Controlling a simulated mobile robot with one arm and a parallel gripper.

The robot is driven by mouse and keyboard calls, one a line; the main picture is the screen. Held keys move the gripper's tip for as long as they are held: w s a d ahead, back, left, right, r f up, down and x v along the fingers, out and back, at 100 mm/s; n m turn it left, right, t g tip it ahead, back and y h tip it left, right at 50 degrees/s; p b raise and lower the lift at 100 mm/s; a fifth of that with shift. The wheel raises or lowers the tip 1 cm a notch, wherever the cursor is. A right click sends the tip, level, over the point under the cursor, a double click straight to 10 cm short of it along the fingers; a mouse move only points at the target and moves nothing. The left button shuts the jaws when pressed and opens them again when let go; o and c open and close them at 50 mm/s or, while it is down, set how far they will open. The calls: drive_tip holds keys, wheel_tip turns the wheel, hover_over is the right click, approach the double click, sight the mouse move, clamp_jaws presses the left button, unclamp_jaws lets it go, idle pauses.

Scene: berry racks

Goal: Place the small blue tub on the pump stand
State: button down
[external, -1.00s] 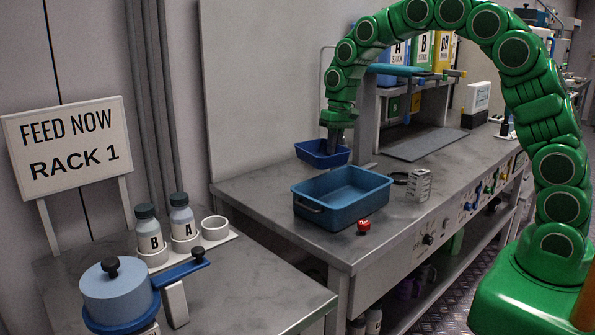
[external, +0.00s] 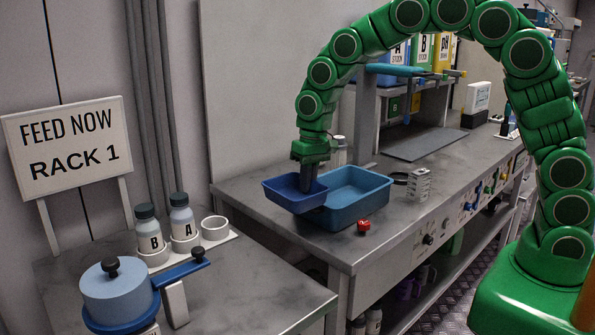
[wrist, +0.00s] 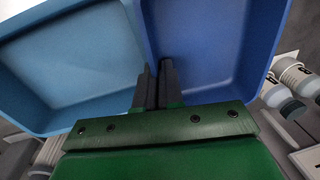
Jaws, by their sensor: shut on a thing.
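My gripper (external: 308,180) is shut on the wall of the small dark-blue tub (external: 283,192). It holds the tub roughly level above the bench, and the tub overlaps the left part of the larger blue tub (external: 362,208) in the external view. In the wrist view, my fingers (wrist: 157,80) grip the near left wall of the small tub (wrist: 215,45), which looks empty. The larger tub (wrist: 70,55) is to its left there. I cannot tell for sure which object is the pump stand.
A light-blue pot (external: 118,292) with a blue handle stands on the front-left bench. A red knob (external: 364,227) and wire holder (external: 419,184) are near the larger tub.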

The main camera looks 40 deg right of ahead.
sight(300, 205)
drive_tip(key=shift+n, duration=0.4)
drive_tip(key=s+a, duration=0.2)
drive_tip(key=s+a+f, duration=0.1)
drive_tip(key=s+a, duration=0.1)
drive_tip(key=a, duration=0.1)
drive_tip(key=s+a+f, duration=0.1)
drive_tip(key=a, duration=0.2)
drive_tip(key=shift+s+a, duration=0.1)
drive_tip(key=shift+s, duration=0.3)
drive_tip(key=w+a+f, duration=0.2)
drive_tip(key=w+f, duration=0.1)
drive_tip(key=w+a+f, duration=0.2)
drive_tip(key=w+f, duration=0.1)
drive_tip(key=w, duration=0.1)
drive_tip(key=w+a+f, duration=0.3)
drive_tip(key=w, duration=0.1)
drive_tip(key=shift+w+f, duration=0.15)
drive_tip(key=shift+w, duration=0.05)
drive_tip(key=shift+w+a+f, duration=0.15)
drive_tip(key=shift+w+f, duration=0.05)
drive_tip(key=shift+f, duration=1.65)
drive_tip(key=shift+f, duration=0.15)
drive_tip(key=c, duration=1.3)
unclamp_jaws()
